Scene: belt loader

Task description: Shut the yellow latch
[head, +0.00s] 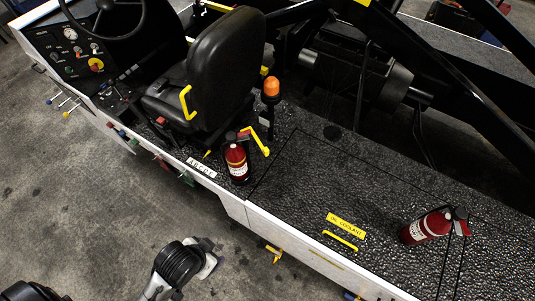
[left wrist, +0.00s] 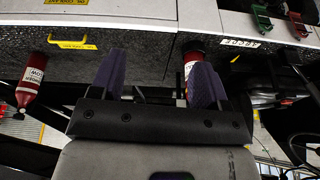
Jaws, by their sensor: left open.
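A yellow latch (head: 274,254) sticks out from the white side panel of the loader in the head view, below the panel's top edge. I cannot pick it out with certainty in the left wrist view. My left gripper (left wrist: 160,70) is open, with two dark purple fingers apart and nothing seen between them but the loader behind. In the head view my left arm's end is at the bottom, left of the latch and apart from it, over the floor; its fingers are hard to make out there. My right gripper is not in view.
A yellow handle (head: 340,240) lies on the black deck by a yellow label (head: 346,224). A black seat (head: 226,62) and orange beacon (head: 271,87) are behind. The grey floor (head: 60,190) in front is clear.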

